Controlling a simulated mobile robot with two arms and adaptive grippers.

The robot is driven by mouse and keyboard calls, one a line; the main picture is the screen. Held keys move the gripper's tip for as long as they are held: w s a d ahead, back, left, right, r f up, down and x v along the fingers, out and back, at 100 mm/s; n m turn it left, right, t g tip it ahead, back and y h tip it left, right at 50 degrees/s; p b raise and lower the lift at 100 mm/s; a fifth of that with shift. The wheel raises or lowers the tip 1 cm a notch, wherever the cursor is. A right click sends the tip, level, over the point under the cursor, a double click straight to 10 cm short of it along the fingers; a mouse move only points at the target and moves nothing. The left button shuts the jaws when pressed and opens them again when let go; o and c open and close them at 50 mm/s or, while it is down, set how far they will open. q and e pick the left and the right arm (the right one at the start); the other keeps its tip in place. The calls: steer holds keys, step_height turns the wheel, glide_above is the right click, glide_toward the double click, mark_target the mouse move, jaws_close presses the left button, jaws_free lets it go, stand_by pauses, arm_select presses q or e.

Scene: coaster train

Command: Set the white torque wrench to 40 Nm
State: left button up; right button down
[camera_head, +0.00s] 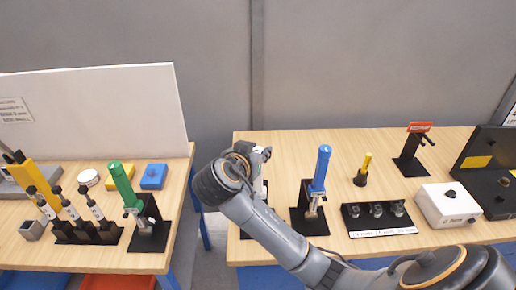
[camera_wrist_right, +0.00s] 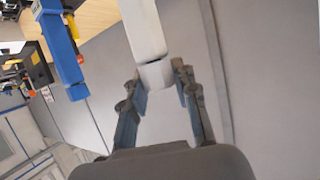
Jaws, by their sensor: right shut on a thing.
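The white torque wrench (camera_wrist_right: 145,28) shows in the right wrist view as a pale handle with its end between my right gripper's fingers. My right gripper (camera_wrist_right: 160,88) is closed around that end. In the head view my right gripper (camera_head: 263,153) is above the left end of the right-hand table; my wrist hides most of the wrench and its stand there. Any scale or setting on the wrench cannot be read. My left gripper is not in view.
A blue-handled wrench (camera_head: 321,168) stands close to the right in a black stand; a green-handled one (camera_head: 122,186) stands on the left table. Right of the blue one are a yellow-handled tool (camera_head: 363,170), a black socket tray (camera_head: 355,222) and a white box (camera_head: 432,208). A gap separates the tables.

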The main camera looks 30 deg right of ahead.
steer(key=shift+m+g+h, duration=0.6)
steer(key=shift+m+g, duration=0.4)
steer(key=shift+m, duration=0.1)
steer(key=c, duration=1)
jaws_free()
steer(key=shift+d, duration=0.1)
steer(key=v, duration=1.2)
steer(key=shift+w, duration=0.15)
steer(key=shift+f, duration=0.1)
